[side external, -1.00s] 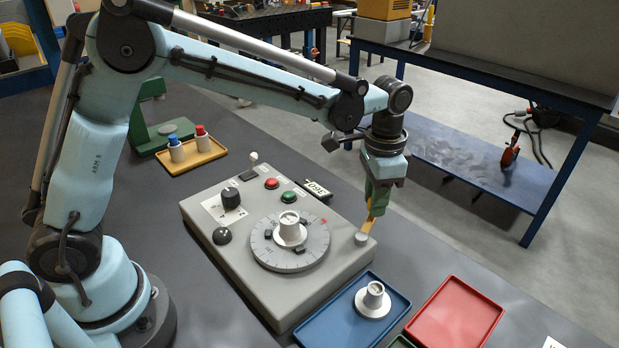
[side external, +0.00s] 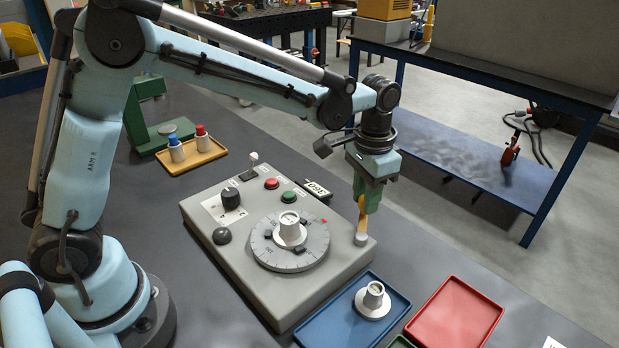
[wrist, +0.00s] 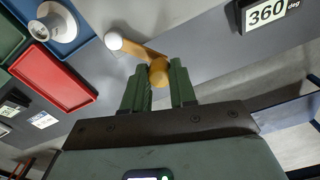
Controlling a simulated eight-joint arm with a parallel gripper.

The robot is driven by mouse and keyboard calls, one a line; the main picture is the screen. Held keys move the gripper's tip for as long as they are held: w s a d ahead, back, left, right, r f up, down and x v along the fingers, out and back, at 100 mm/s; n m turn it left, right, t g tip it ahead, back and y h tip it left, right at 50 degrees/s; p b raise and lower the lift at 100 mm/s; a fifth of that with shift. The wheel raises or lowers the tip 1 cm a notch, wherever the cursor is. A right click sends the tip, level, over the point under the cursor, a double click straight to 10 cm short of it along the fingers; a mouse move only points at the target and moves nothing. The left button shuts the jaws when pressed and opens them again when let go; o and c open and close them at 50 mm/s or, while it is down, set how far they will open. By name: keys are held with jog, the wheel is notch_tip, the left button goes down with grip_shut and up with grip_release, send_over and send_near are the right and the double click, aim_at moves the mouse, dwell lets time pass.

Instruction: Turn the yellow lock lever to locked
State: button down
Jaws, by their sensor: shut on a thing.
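The yellow lock lever (side external: 362,210) stands at the right corner of the grey control box (side external: 230,270), by its round pale pivot cap (side external: 361,240). My gripper (side external: 364,203) is shut on the lever's free end. In the wrist view the lever (wrist: 141,51) runs from the white cap (wrist: 113,41) at upper left to a rounded end between the green fingers of my gripper (wrist: 158,80). The fingers partly hide that end in the side view. I see no readable lock marking beside the lever.
A blue tray (side external: 338,328) with a white knob and a red tray (side external: 456,313) lie close in front.

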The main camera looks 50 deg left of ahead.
jog(key=shift+s+a+n, duration=0.4)
jog(key=shift+s+n, duration=0.4)
jog(key=shift+n, duration=0.95)
jog(key=shift+s+a+n, duration=0.45)
jog(key=shift+s+n, duration=0.4)
jog(key=shift+n, duration=0.95)
jog(key=shift+s+a+n, duration=0.4)
jog(key=shift+s+n, duration=0.4)
jog(key=shift+n, duration=0.95)
jog(key=c, duration=0.9)
grip_release()
notch_tip(320, 180, up, 12)
